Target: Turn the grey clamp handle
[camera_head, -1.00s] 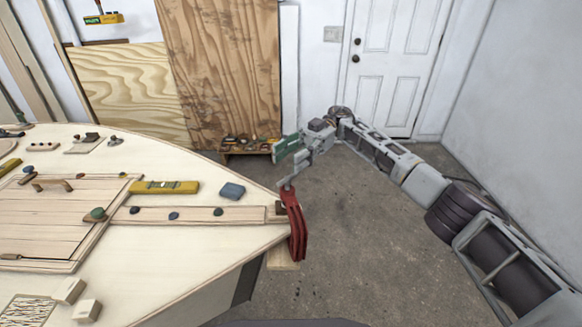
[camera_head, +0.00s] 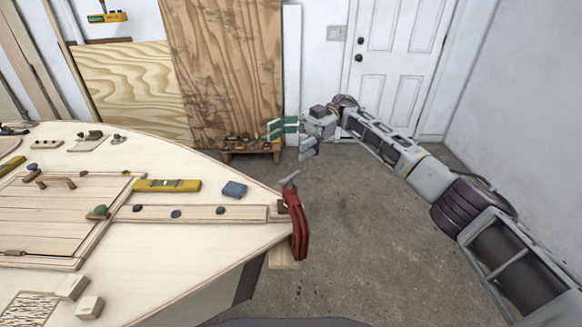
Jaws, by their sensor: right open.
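The red clamp (camera_head: 299,226) grips the pointed tip of the plywood hull (camera_head: 190,247) near the middle of the view. Its grey handle (camera_head: 290,179) stands on top of the clamp, tilted up toward the right. My left gripper is not in view.
A low bench (camera_head: 250,148) with small items stands by the plywood sheets. The concrete floor (camera_head: 370,260) right of the hull is clear.

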